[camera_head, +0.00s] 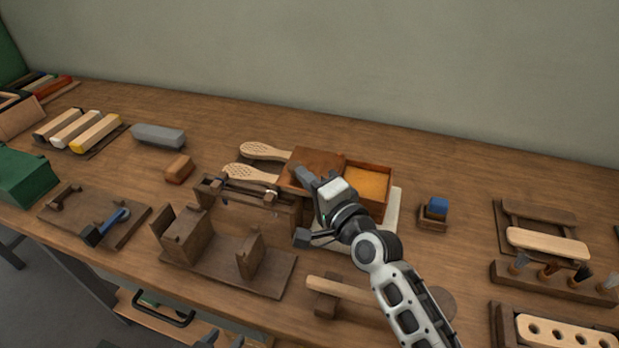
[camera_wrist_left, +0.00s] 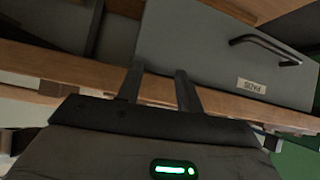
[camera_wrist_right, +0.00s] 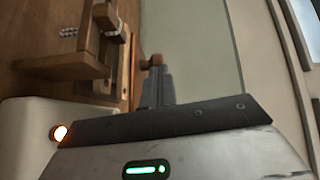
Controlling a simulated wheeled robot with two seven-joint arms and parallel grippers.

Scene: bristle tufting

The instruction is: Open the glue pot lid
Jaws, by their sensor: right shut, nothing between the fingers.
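The glue pot is a brown wooden box (camera_head: 375,205) on a pale base (camera_head: 394,212) near the middle of the table. Its right part is open and shows amber glue (camera_head: 366,183). A brown lid panel (camera_head: 318,158) lies at the left of the opening; I cannot tell whether it is hinged or slid. My right gripper (camera_head: 302,175) is shut and empty at the panel's front edge. In the right wrist view its closed fingers (camera_wrist_right: 158,88) are close to a small wooden knob (camera_wrist_right: 152,61); contact is unclear. My left gripper (camera_wrist_left: 159,82) is open and empty, low before the table front.
Two perforated paddle brushes (camera_head: 262,151) lie left of the pot. A wooden jig (camera_head: 215,262) stands in front of it. A small blue-topped block (camera_head: 436,208) is to the right. A grey drawer front (camera_wrist_left: 205,55) faces my left gripper. The back of the table is clear.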

